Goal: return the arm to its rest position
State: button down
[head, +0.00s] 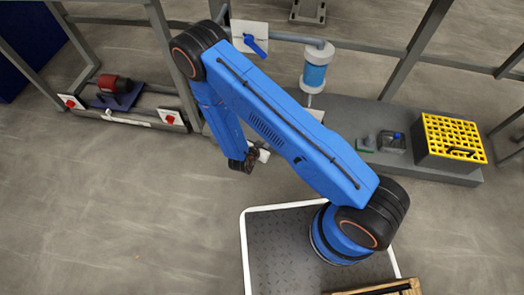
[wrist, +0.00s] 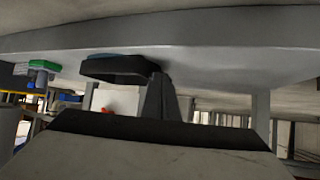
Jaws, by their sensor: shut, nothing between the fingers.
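My blue arm (head: 290,120) rises from its base on my deck, reaches up and left to a dark elbow joint, and folds back down. My gripper (head: 262,152) hangs at the end of the forearm, small and partly hidden, over the floor in front of the bench. It is shut and holds nothing. In the wrist view, large dark and grey parts fill the lower part of the picture, and I cannot make out the fingertips clearly.
A grey bench (head: 350,115) carries a yellow-grid box (head: 452,140), a small green item (head: 366,144) and a clear container (head: 392,143). A blue-and-white filter housing (head: 316,68) with a blue-handled valve (head: 255,46) hangs above. A red-and-blue pump (head: 116,90) stands left. The left floor is clear.

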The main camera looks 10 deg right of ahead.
jog(key=shift+s+a, duration=0.8)
jog(key=shift+s, duration=0.2)
jog(key=shift+s+a, duration=0.75)
jog(key=shift+s, duration=0.2)
